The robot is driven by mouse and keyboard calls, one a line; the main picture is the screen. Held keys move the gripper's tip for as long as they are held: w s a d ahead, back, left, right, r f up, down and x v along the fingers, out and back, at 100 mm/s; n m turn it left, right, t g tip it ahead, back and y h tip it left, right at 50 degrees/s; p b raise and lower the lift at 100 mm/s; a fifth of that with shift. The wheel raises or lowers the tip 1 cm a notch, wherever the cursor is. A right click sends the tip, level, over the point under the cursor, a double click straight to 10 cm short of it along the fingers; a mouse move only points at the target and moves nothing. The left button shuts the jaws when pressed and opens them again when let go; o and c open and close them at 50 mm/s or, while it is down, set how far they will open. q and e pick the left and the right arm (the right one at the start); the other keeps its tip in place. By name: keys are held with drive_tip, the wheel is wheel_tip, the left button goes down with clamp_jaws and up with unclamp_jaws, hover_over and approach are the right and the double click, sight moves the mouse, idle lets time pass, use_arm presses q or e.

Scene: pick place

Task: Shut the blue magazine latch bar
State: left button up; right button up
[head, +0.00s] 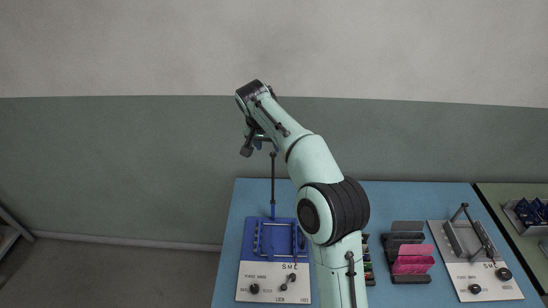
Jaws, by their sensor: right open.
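The blue magazine (254,240) is a blue panel at the left front of the blue table, above a white plate with dark knobs. Its latch bar (273,186) is a thin dark rod standing nearly upright from the panel, with a small knob at its top. My right gripper (260,146) is open and points down near the top of the rod. The frame does not show whether it touches the bar. My right arm hides the area to the right of the panel. My left gripper is not in view.
A similar grey unit (462,241) with a tilted bar stands on the blue table (389,200) at right. Between them is a dark rack (407,238) with pink cards (414,260). A green table (497,196) with blue items is at far right. Open floor lies left.

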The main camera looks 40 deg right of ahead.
sight(273, 160)
drive_tip(key=x, duration=1.3)
drive_tip(key=shift+s+a, duration=0.1)
drive_tip(key=shift+a, duration=0.05)
